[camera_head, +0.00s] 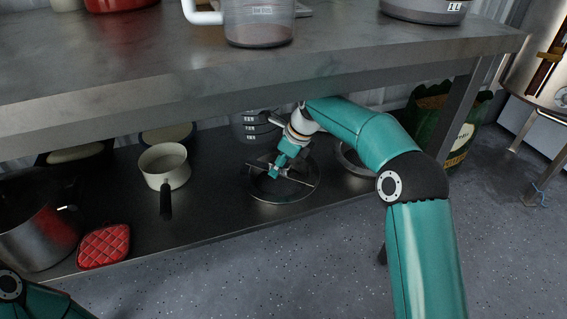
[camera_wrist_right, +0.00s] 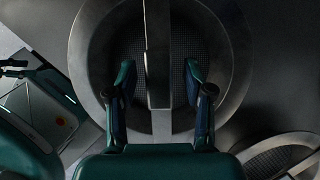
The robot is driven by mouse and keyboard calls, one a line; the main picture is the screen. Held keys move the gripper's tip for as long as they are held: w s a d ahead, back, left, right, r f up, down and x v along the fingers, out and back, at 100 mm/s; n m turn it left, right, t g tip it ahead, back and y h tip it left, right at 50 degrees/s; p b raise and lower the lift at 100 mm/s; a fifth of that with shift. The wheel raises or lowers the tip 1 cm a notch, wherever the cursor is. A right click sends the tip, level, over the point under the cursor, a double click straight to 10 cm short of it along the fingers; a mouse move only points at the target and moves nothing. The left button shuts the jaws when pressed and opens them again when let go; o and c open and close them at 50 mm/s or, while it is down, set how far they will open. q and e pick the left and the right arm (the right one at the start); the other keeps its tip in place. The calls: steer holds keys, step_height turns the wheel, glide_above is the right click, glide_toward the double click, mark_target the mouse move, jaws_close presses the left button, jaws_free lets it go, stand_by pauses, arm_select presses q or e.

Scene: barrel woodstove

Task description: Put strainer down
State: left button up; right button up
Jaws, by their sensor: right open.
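The strainer (camera_head: 284,199) is a round metal piece with a wide rim, a dark mesh and a flat bar across it. It lies flat on the lower shelf in the head view. In the right wrist view the strainer (camera_wrist_right: 240,65) fills the middle, and its bar (camera_wrist_right: 158,50) runs up the picture. My right gripper (camera_head: 274,172) is over the strainer. In the right wrist view its fingers (camera_wrist_right: 160,72) are apart, one on each side of the bar, with gaps showing. Only part of my left arm shows at the lower left; its gripper is out of view.
A second round metal piece (camera_head: 347,158) lies to the right on the lower shelf (camera_head: 215,205). A cream saucepan (camera_head: 164,160), a red pot holder (camera_head: 104,246) and a steel pot (camera_head: 36,235) are to the left. The upper tabletop (camera_head: 150,75) overhangs my right gripper.

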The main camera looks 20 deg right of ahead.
steer(key=shift+d+r, duration=0.1)
steer(key=shift+r, duration=0.05)
steer(key=p+v, duration=0.3)
steer(key=v, duration=0.2)
steer(key=shift+w+r, duration=0.1)
steer(key=shift+r, duration=0.05)
steer(key=s+d+p, duration=0.1)
steer(key=s+d, duration=0.7)
steer(key=shift+s+d+f, duration=0.15)
steer(key=shift+d+f, duration=0.15)
steer(key=shift+d, duration=0.05)
steer(key=shift+s, duration=0.1)
